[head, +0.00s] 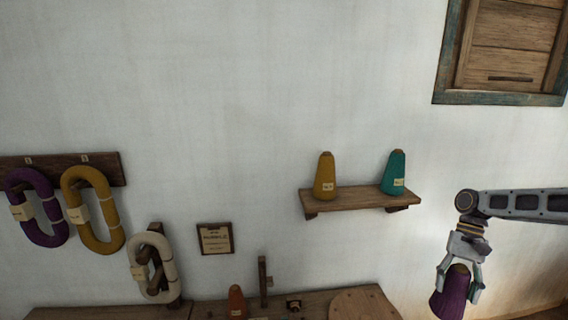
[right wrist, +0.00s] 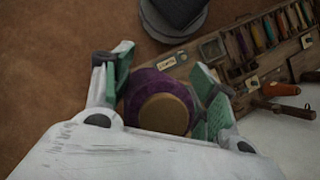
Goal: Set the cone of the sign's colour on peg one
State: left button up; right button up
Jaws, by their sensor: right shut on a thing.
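My right gripper (head: 458,286) is shut on a purple cone (head: 452,297), at the lower right of the head view, away from the wall. The cone also shows between the green-padded fingers in the right wrist view (right wrist: 133,92), its tan round end facing the camera. A mustard cone (head: 325,177) and a teal cone (head: 393,174) stand upright on the wall shelf (head: 350,199). An orange-brown cone (head: 236,303) shows at the bottom edge. A framed sign (head: 215,239) hangs on the wall; its writing is too small to read. I cannot tell which peg is peg one. My left gripper is out of view.
Purple (head: 37,207), mustard (head: 93,209) and off-white (head: 153,267) skeins hang at the left. A wooden bench top (head: 95,313) runs along the bottom, with an upright post (head: 263,280). The right wrist view shows a compartmented rack (right wrist: 235,65) and an orange-handled tool (right wrist: 281,89).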

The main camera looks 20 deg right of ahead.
aim_at(457, 294)
jog(key=shift+s+x, duration=0.1)
jog(key=shift+x, duration=0.95)
jog(key=shift+s+x, duration=0.15)
jog(key=shift+x, duration=0.95)
jog(key=w+a+f+n, duration=0.1)
jog(key=w+a+f, duration=0.1)
jog(key=a+f, duration=0.7)
jog(key=w+a+n+g+h+b, duration=0.1)
jog(key=w+a+n, duration=0.1)
jog(key=w+a, duration=0.35)
jog(key=w+a+n+g, duration=0.1)
jog(key=w+a, duration=0.1)
jog(key=a, duration=0.7)
jog(key=w+a+r+n+h+b, duration=0.1)
jog(key=w+a+r+n+h, duration=0.15)
jog(key=w+a+r, duration=0.75)
jog(key=w+a+r+n, duration=0.1)
jog(key=w+a+r, duration=0.1)
jog(key=r, duration=0.3)
jog(key=w+a+r, duration=0.2)
jog(key=w+r, duration=0.1)
jog(key=r, duration=0.2)
jog(key=shift+a+r+n+g, duration=0.3)
jog(key=shift+r+n, duration=0.05)
jog(key=shift+r, duration=0.05)
jog(key=shift+w+f, duration=0.1)
